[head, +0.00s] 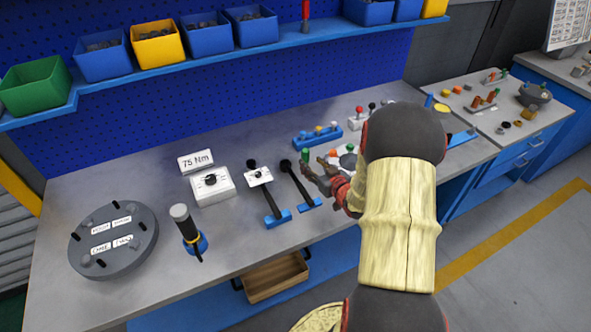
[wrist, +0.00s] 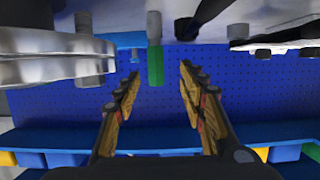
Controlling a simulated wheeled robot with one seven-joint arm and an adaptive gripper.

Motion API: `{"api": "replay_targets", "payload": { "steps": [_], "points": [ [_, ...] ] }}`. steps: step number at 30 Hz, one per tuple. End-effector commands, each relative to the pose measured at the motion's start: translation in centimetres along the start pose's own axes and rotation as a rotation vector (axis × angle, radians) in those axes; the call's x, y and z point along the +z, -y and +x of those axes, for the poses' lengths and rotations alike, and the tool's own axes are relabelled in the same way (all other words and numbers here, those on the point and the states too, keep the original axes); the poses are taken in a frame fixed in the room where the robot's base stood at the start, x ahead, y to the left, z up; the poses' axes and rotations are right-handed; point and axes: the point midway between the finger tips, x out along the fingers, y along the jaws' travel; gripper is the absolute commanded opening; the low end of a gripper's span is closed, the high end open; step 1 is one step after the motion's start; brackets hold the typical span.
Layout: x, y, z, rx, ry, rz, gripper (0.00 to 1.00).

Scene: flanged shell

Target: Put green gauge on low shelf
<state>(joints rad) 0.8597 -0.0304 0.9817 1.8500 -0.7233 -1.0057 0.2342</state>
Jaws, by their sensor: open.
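The green gauge shows as an upright green handle (head: 305,155) on the bench in the head view, just left of my gripper. In the wrist view, which looks upside down, the green gauge (wrist: 155,65) appears between and beyond the fingertips, with a grey cylinder at its bench-side end. My gripper (head: 317,170) is open, its fingers (wrist: 160,80) apart with nothing held. A blue low shelf (head: 200,310) runs under the bench in the head view. My arm hides part of the bench.
A metal flanged shell (wrist: 50,65) is close beside my gripper. A blue rack (head: 315,136) stands behind. Black levers on blue bases (head: 278,217), a torque box (head: 212,186) and a round grey plate (head: 113,240) stand left.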

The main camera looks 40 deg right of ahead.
Motion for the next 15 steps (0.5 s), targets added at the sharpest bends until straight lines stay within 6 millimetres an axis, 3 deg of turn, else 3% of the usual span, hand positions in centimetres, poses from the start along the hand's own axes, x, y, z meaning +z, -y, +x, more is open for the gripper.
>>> {"api": "replay_targets", "payload": {
  "steps": [15],
  "points": [
    [0.0,-0.5,6.3,0.0,0.001,-0.002,0.41]
  ]
}}
